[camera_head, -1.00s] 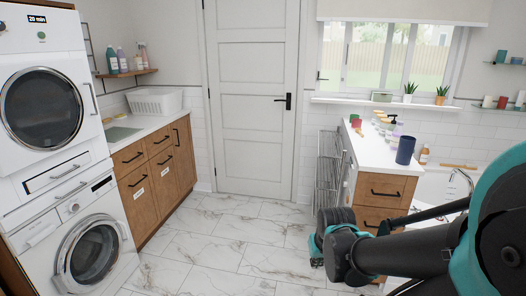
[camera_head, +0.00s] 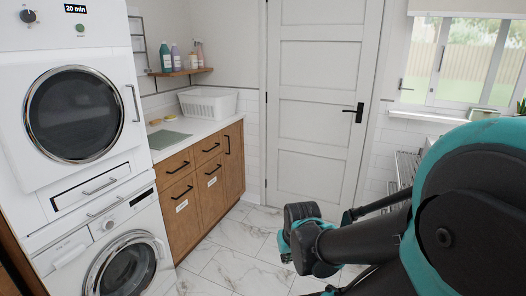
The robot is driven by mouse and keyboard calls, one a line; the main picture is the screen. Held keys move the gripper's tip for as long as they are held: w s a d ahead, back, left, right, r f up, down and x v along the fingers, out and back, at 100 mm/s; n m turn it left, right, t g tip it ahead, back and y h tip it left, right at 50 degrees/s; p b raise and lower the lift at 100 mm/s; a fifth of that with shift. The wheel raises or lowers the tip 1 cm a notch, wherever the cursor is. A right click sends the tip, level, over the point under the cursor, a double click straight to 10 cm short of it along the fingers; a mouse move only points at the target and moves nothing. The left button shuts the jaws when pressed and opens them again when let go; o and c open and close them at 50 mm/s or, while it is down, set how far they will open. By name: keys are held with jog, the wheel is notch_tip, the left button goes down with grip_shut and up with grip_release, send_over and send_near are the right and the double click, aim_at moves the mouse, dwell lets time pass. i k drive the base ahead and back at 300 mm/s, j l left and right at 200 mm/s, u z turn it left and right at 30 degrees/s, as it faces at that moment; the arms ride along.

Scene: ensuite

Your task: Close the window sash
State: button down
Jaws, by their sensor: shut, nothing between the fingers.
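The window (camera_head: 460,65) is at the upper right, cut off by the right edge of the picture. It has white upright frames and clear panes, with a fence and greenery behind. A white window sash (camera_head: 434,65) stands at its left part, with a dark handle beside it. I cannot tell from this angle how far the sash stands from its frame. My arm reaches in from the right, below the window and apart from it.
A closed white door (camera_head: 325,100) stands in the middle. A wooden cabinet (camera_head: 205,185) with a white basket (camera_head: 208,102) on top is left of it. A stacked washer and dryer (camera_head: 80,120) fill the left side. Marble floor (camera_head: 240,255) is clear before the door. A wire rack (camera_head: 408,165) is below the window.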

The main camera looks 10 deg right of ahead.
aim_at(518, 90)
jog(key=i+z, duration=0.25)
jog(key=i, duration=0.35)
jog(key=i+z, duration=0.25)
jog(key=i, duration=0.3)
jog(key=i+j+z, duration=0.25)
jog(key=i, duration=0.3)
